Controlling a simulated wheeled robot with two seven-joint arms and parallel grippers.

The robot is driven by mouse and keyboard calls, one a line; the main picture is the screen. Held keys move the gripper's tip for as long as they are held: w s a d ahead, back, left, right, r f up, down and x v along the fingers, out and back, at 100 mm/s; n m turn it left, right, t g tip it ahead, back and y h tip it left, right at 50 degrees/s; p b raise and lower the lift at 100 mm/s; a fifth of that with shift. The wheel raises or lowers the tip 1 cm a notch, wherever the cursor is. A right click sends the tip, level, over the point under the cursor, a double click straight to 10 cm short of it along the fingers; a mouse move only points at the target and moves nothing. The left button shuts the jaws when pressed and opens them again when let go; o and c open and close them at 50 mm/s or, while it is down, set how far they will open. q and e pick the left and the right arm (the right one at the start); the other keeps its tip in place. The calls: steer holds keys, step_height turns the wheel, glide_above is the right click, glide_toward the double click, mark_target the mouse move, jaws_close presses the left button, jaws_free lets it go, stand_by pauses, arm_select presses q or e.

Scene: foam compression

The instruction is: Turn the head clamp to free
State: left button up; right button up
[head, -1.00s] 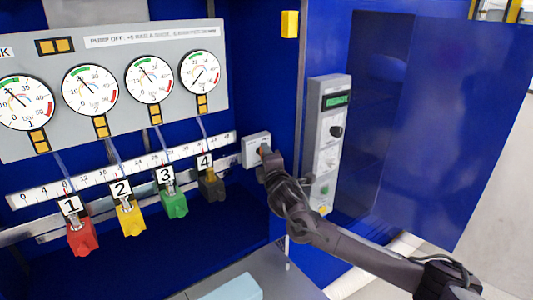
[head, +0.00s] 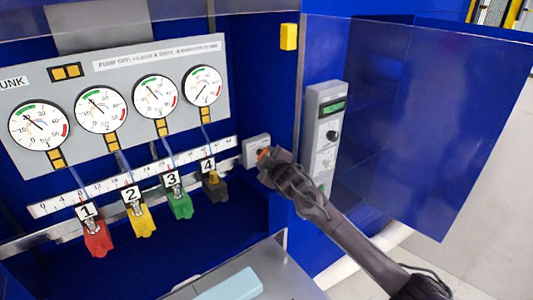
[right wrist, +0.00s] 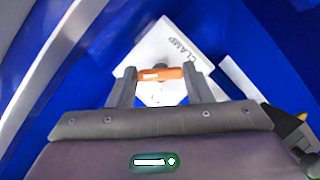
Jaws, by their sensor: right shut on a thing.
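The head clamp is a small pale box (head: 254,148) on the blue back wall, to the right of the scale rail. In the right wrist view its white plate (right wrist: 180,42) reads "CLAMP" and sits tilted in the picture. An orange handle (right wrist: 161,74) lies across it. My right gripper (right wrist: 161,76) has its two fingers at either end of this handle and is shut on it. In the head view my right gripper (head: 266,157) covers part of the box, with a bit of orange at its tip. Its exact setting cannot be read. My left gripper is not in view.
Several gauges on a grey panel (head: 80,85) are at left. Red (head: 98,238), yellow (head: 140,220), green (head: 179,205) and dark (head: 215,187) numbered blocks hang below the scale rail (head: 130,178). A control box (head: 325,125) and an open blue door (head: 430,120) stand at right.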

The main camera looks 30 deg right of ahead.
steer(key=shift+m+p, duration=0.3)
stand_by(0.4)
steer(key=o, duration=1)
steer(key=shift+b+v, duration=1.3)
steer(key=shift+v, duration=2.6)
